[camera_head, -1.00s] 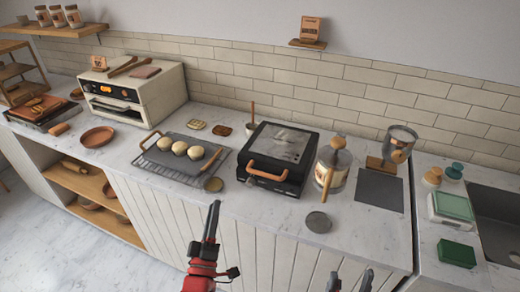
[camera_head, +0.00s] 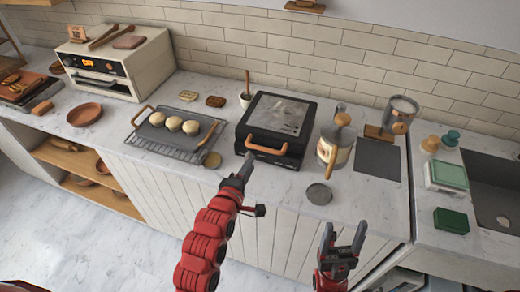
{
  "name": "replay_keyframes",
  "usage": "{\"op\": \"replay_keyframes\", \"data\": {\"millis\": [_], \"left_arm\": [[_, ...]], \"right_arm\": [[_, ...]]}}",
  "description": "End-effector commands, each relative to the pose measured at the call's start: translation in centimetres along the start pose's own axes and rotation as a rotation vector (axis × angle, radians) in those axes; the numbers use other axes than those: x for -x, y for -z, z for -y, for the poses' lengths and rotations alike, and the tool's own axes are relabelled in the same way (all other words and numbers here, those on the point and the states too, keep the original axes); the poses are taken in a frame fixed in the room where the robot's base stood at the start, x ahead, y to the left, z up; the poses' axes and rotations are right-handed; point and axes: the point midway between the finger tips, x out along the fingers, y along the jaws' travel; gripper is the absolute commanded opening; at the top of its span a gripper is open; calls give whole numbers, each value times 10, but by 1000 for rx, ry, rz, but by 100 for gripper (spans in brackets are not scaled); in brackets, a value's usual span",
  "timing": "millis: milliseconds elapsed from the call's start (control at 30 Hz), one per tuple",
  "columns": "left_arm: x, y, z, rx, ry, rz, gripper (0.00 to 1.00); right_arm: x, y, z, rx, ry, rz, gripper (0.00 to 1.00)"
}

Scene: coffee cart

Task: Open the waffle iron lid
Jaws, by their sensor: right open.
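The waffle iron (camera_head: 277,122) is a black box with a dark, shiny lid panel and a tan handle (camera_head: 265,148) along its front edge. Its lid is down. My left gripper (camera_head: 248,160) is just in front of the waffle iron, with its tips close to the left end of the handle. I cannot tell whether they touch it. The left jaws show edge-on, so their opening is unclear. My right gripper (camera_head: 343,237) is open and empty in front of the counter's front edge, below a round grey lid.
Left of the waffle iron is a wire rack (camera_head: 170,138) with dough balls. On its right are a jar (camera_head: 335,148) with a wooden-handled tool and the round grey lid (camera_head: 319,194) on the counter. A green box (camera_head: 451,220) lies further right.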

Motion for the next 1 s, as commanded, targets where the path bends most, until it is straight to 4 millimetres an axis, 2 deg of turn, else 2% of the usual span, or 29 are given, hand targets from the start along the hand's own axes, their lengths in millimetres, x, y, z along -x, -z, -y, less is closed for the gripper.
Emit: {"op": "replay_keyframes", "data": {"millis": [33,500,700,1000], "left_arm": [[-9,0,-5,-1,3,0,32],[-80,0,-4,-1,0,0,32],[-95,0,-3,0,0,0,32],[-99,1,-1,0,-1,-2,32]], "right_arm": [[-8,2,0,0,0,0,66],[-33,6,-2,0,0,0,66],[-38,6,-2,0,0,0,66],[-38,6,-2,0,0,0,66]]}}
